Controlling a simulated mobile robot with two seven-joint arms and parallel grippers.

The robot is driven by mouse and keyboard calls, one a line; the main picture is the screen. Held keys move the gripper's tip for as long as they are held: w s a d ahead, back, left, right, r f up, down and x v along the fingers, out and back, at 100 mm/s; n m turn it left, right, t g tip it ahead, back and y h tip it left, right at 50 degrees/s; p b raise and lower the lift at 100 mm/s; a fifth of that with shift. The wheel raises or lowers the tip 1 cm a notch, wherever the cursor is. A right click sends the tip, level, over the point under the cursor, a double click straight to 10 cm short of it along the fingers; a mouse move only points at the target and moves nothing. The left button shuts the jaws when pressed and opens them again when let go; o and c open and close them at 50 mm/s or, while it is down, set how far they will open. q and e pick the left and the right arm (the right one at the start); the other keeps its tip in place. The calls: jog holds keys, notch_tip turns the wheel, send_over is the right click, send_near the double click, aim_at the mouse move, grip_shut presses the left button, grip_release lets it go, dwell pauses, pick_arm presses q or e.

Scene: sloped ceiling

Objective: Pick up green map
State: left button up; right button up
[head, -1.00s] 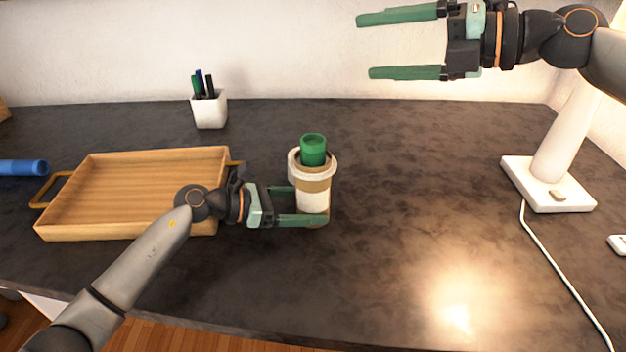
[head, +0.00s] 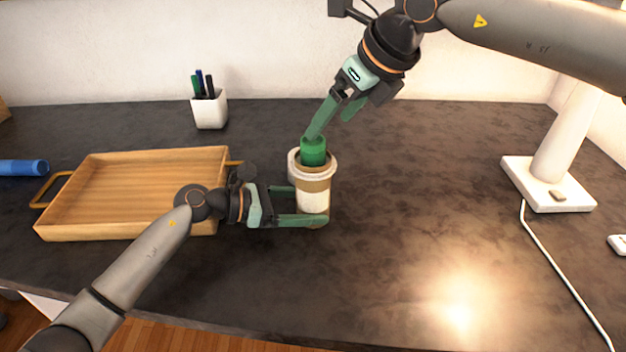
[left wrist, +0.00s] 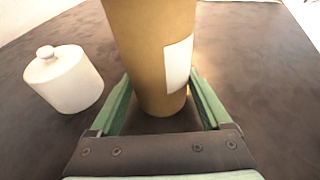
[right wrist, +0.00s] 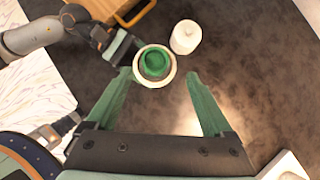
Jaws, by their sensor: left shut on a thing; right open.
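The green map (head: 313,152) is a rolled green tube, upright in a brown cup (head: 314,187) with a pale rim and a white patch. Only its top shows above the rim. My left gripper (head: 312,208) is shut on the cup low on its side, and its fingers flank the cup in the left wrist view (left wrist: 163,100). My right gripper (head: 312,136) is open and tilted down at the map's top from above. In the right wrist view the map (right wrist: 154,64) lies just ahead of and between the spread fingertips; contact cannot be told.
A white lidded jar (left wrist: 64,80) stands close by the cup. A wooden tray (head: 60,232) lies at left, with a blue roll (head: 22,167) beyond it. A white pen holder (head: 209,112) stands at the back. A white lamp base (head: 548,186) stands at right. The desk's right middle is clear.

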aim_at(317, 141)
jog(key=x, duration=0.5)
jog(key=shift+s+a+f, duration=0.1)
jog(key=shift+a+f, duration=0.25)
jog(key=shift+a, duration=0.1)
grip_shut()
dwell(0.3)
